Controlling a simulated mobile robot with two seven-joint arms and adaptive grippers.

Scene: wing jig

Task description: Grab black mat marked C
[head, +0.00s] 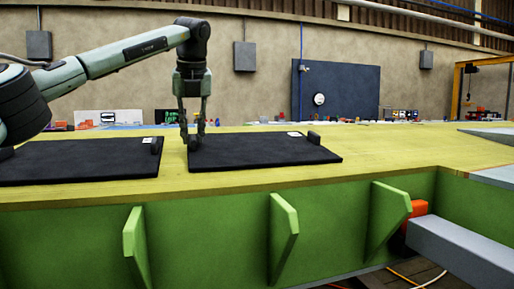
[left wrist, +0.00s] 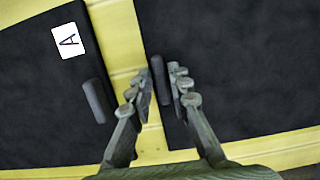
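Two black mats lie flat, side by side, on the yellow tabletop. The right mat (head: 262,152) has a small white label near its far right corner, with a mark too small to read. The left mat (head: 80,165) shows a white label reading A in the left wrist view (left wrist: 68,41). My left gripper (head: 193,136) points down at the right mat's left edge. Its fingers stand close on either side of that mat's dark handle (left wrist: 160,80); whether they press on it is unclear. The right mat also shows in the left wrist view (left wrist: 245,70). My right gripper is out of view.
The left mat's handle (left wrist: 95,100) stands close left of my left gripper, across a narrow yellow strip. The yellow tabletop (head: 400,150) is clear right of the mats. Green ribs (head: 283,228) and a grey beam (head: 460,250) stick out at the front.

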